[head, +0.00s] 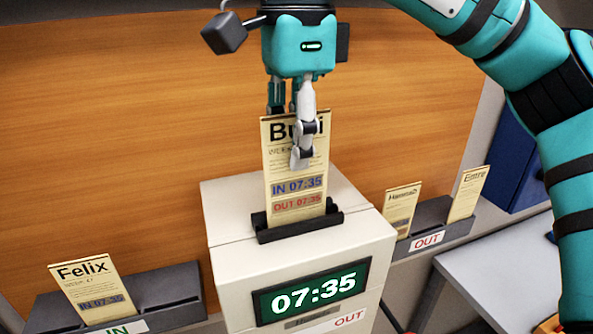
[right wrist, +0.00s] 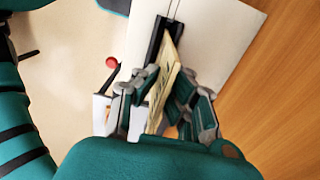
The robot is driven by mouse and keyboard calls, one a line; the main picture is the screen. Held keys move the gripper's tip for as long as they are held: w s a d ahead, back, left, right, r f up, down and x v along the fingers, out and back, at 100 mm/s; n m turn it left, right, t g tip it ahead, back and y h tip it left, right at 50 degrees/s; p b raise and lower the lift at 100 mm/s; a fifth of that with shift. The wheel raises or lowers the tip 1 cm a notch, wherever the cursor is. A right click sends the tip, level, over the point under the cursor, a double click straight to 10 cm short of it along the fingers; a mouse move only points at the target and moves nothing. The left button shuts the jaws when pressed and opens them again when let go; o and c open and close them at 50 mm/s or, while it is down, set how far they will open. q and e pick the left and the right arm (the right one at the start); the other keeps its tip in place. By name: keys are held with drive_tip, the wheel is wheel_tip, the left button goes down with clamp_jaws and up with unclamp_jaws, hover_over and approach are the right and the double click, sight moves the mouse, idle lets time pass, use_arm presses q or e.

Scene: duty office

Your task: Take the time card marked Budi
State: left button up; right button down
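The time card marked Budi (head: 296,190) stands upright in the black slot on top of the time clock (head: 225,215). It reads IN 07:35 and OUT 07:35. My right gripper (head: 297,150) comes down from above, with a finger in front of the card covering part of the name and others behind it. In the right wrist view, the fingers (right wrist: 166,88) close in on both faces of the card (right wrist: 160,98) and appear shut on it. The card's lower edge is still in the slot. My left gripper is not in view.
The clock's green display (head: 312,292) shows 07:35. A grey IN rack (head: 160,288) holds the Felix card (head: 92,288) at left. An OUT rack (head: 455,232) at right holds the Hannah (head: 401,208) and Emre (head: 467,193) cards. An orange wood panel stands behind.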

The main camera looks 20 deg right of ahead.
wheel_tip(320, 180, up, 12)
drive_tip(key=p, duration=0.4)
drive_tip(key=shift+r, duration=0.1)
